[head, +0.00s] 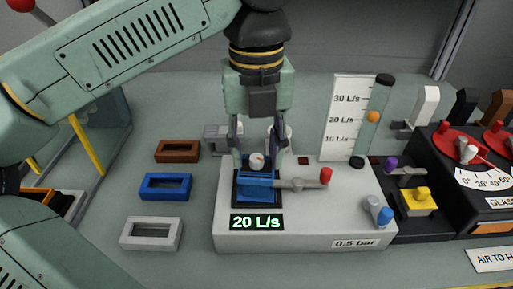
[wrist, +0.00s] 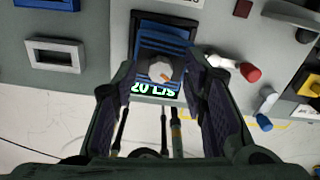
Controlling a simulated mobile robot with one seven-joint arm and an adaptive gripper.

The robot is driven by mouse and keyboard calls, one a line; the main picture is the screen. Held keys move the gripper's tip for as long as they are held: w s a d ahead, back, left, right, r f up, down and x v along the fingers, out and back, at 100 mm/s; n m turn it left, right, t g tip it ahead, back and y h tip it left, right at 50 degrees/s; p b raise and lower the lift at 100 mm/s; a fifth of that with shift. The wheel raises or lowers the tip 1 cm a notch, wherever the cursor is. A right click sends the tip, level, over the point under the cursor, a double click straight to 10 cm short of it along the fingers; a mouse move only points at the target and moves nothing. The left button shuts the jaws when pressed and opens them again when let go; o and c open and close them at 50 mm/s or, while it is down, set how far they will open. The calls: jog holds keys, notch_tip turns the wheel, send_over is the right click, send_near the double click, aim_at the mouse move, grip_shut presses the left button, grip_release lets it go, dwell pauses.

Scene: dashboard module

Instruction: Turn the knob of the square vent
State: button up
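The square vent is a blue slatted block in a dark frame (head: 240,190) on the grey module; it also shows in the wrist view (wrist: 181,40). Its pale, faceted knob (head: 257,161) stands at the vent's middle and shows in the wrist view (wrist: 160,71) with a small orange-brown mark. My gripper (head: 258,168) points down over the vent, and its fingers (wrist: 161,74) are open on either side of the knob. Gaps show between the knob and both fingers in the wrist view. The fingers' exact height relative to the knob is hard to tell.
A red-tipped lever (head: 325,176) sticks out just right of the vent. A display (head: 257,222) below it reads 20 L/s. A flow tube (head: 378,100) with an orange ball stands behind right. Brown, blue and white rectangular frames (head: 151,234) lie left.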

aim_at(258, 157)
notch_tip(258, 157, up, 7)
jog(key=shift+r, duration=0.1)
jog(key=shift+w+d, duration=0.1)
dwell(0.4)
